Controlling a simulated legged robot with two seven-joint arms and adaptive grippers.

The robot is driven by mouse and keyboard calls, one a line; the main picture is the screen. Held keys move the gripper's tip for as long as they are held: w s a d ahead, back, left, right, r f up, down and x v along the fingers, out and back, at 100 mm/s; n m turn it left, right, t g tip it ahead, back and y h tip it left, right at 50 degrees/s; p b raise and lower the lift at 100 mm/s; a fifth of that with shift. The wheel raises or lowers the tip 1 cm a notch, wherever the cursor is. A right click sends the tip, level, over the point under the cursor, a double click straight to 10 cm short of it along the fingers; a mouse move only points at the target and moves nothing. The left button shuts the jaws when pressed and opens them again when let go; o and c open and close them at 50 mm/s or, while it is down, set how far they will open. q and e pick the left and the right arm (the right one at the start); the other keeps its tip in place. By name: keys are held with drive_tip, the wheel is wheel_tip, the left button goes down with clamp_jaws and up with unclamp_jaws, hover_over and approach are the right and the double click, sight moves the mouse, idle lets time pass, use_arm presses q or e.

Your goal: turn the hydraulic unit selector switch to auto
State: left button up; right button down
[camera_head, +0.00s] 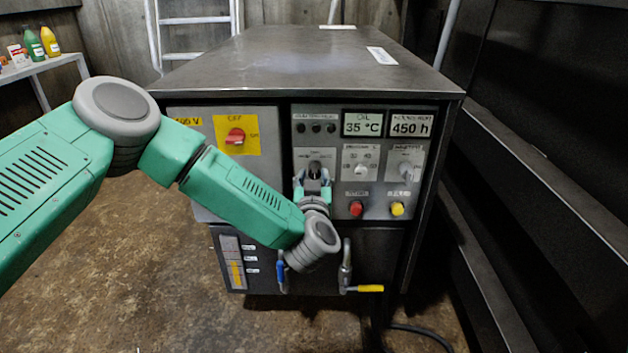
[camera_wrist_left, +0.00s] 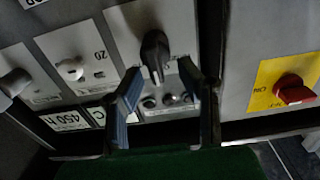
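The black selector switch (camera_head: 315,168) sits on a pale plate below several small dark indicators on the cabinet's front panel. Its label is too small to read. In the left wrist view, which is turned over, the black knob (camera_wrist_left: 155,52) points slightly off the vertical. My left gripper (camera_head: 313,180) is in front of this switch and partly covers its lower part in the head view. In the left wrist view its two fingers (camera_wrist_left: 162,72) are spread, one on either side of the knob's line, with a gap between them. Contact with the knob cannot be told. My right gripper is not in view.
To the left is a red switch (camera_head: 235,136) on a yellow plate. To the right are a white knob (camera_head: 361,169), a grey knob (camera_head: 405,171), a red button (camera_head: 356,208) and a yellow button (camera_head: 397,209). Below are a blue-handled valve (camera_head: 281,272) and a yellow-handled valve (camera_head: 368,288).

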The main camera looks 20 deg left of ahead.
use_arm(q)
drive_tip(key=shift+w, duration=0.85)
drive_tip(key=shift+a, duration=0.1)
clamp_jaws()
